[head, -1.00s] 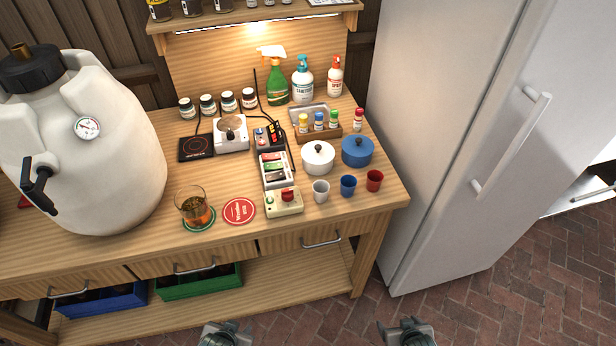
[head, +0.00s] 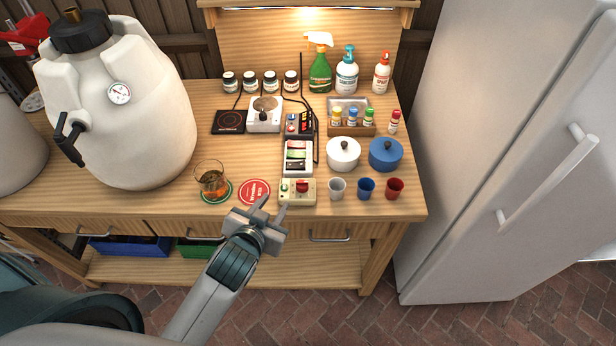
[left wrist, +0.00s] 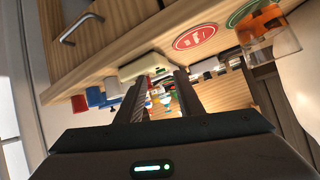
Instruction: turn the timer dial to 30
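A cream box (head: 288,199) with a red dial (head: 302,186) and a small green part stands near the table's front edge; it looks like the timer. Its scale marks are too small to read. My left gripper (head: 272,207) is open and empty at the front edge, just left of and in front of the box, apart from it as far as I can tell. In the left wrist view the cream box (left wrist: 146,65) lies beyond the open fingertips (left wrist: 160,76), and its dial cannot be made out. My right gripper is not in view.
A red coaster (head: 254,190) and a glass (head: 212,182) are left of the box. White (head: 337,189), blue (head: 366,189) and red (head: 395,189) cups stand to its right. A case (head: 298,157) lies behind it. A fridge (head: 490,150) stands at the right.

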